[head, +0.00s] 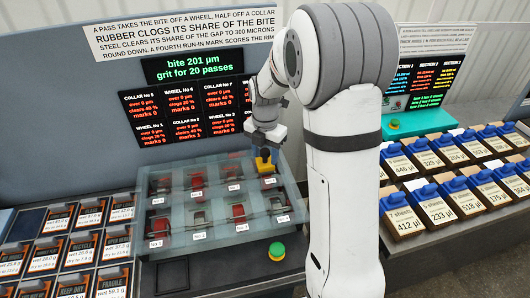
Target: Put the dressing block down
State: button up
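My gripper (264,146) points down over the back right part of a glass-sided case (167,247). A small block with a blue top and a yellow lower part, which I take as the dressing block (267,169), is directly under the gripper. The fingers appear shut on its blue top, though they are small and dark here. The block is at the back right bay of the case. I cannot tell whether its underside touches anything. Several bays with red and dark parts and white number tags fill the case.
A green button (277,251) is at the case's front edge. Labelled dark boxes (84,249) stand at left. Blue-topped sheet stacks (437,210) stand at right, with another green button (394,124) behind. Display panels (192,67) rise behind the case. My arm hides the middle right.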

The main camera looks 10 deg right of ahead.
aim_at(265, 150)
jog(key=shift+r, duration=0.1)
notch_tip(265, 150, up, 12)
jog(key=s+m+t, duration=0.1)
jog(key=s+m, duration=0.7)
jog(key=m, duration=0.1)
jog(key=s+f+m+t, duration=0.1)
jog(key=s+m, duration=0.7)
jog(key=m, duration=0.1)
jog(key=s+m+t+b, duration=0.1)
jog(key=s+m, duration=0.7)
jog(key=m, duration=0.1)
jog(key=shift+d+f, duration=0.1)
jog(key=shift+f, duration=0.15)
